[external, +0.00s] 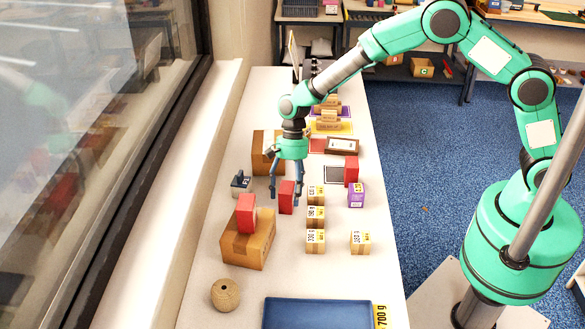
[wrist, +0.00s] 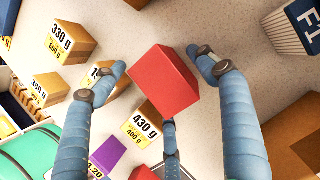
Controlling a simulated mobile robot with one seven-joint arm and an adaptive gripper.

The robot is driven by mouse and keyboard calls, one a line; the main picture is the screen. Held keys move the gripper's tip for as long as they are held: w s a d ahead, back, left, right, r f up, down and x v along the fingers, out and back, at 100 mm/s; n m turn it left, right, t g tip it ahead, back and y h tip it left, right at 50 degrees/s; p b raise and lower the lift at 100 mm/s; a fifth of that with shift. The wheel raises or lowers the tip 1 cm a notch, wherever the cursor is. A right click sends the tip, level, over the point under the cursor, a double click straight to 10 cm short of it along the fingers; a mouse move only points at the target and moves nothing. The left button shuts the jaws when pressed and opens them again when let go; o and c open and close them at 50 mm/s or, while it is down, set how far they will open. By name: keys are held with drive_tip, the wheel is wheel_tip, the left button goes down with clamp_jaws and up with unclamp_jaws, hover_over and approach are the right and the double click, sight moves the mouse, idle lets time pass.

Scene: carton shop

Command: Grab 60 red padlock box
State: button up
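Three plain red boxes show in the external view; I can read no label or padlock mark on them. One red box (external: 286,199) stands on the table under my gripper (external: 286,190). The second red box (external: 246,212) rests on a brown carton (external: 236,248) to the left. The third red box (external: 351,168) stands further back to the right, by a dark flat panel. In the wrist view, a red box (wrist: 165,80) lies between the spread blue fingers of my gripper (wrist: 160,65). The gripper is open, with gaps beside the box; contact is not clear.
Small cartons with weight labels (external: 316,216) stand in a row right of my gripper, near a purple box (external: 356,195). A brown carton (external: 262,160) and a dark weight (external: 241,183) stand nearby. A twine ball (external: 225,294) and blue tray (external: 315,313) are in front.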

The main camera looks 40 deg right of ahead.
drive_tip(key=c, duration=1.3)
drive_tip(key=shift+r, duration=0.15)
drive_tip(key=shift+c, duration=0.2)
wheel_tip(320, 180, up, 10)
drive_tip(key=shift+f+p, duration=0.1)
drive_tip(key=shift+p, duration=1)
